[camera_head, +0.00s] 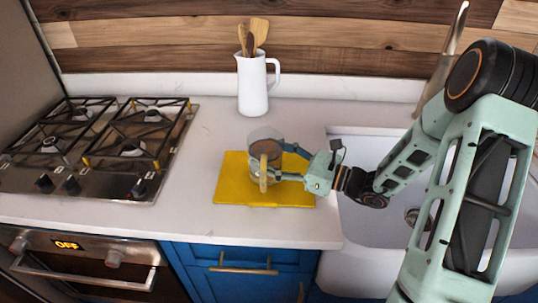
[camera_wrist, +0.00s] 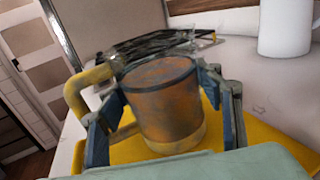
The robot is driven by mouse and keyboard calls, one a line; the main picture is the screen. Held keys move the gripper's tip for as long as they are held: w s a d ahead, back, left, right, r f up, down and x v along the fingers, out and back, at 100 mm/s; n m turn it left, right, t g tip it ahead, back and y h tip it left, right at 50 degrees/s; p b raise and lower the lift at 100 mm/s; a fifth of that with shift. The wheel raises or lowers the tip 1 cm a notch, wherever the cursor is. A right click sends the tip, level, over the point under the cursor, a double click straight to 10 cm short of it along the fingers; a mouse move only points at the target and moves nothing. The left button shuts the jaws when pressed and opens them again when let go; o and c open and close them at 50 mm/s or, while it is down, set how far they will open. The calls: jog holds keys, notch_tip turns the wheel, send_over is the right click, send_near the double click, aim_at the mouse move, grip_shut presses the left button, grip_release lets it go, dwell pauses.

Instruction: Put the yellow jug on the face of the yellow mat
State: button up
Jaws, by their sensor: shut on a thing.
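The yellow jug (camera_wrist: 165,105) has a clear upper part, a brownish-orange inside, and a yellow base and handle (camera_wrist: 84,95). In the head view the jug (camera_head: 265,160) is over the yellow mat (camera_head: 230,184), upright or nearly so. My gripper (camera_head: 270,163) reaches in from the right and is shut on the jug. In the wrist view, blue-grey fingers of my gripper (camera_wrist: 165,112) press on both sides of it. The mat lies flat on the counter and shows around the jug's base (camera_wrist: 265,150). I cannot tell whether the base touches the mat.
A white pitcher with wooden utensils (camera_head: 253,85) stands behind the mat. A gas hob (camera_head: 110,140) is at left. A white sink (camera_head: 360,215) lies right of the mat, under my arm. The pale counter (camera_head: 195,190) is clear between hob and mat.

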jog(key=o, duration=1.8)
jog(key=shift+f, duration=0.1)
jog(key=shift+d, duration=0.1)
jog(key=b+v, duration=0.1)
jog(key=v, duration=1.1)
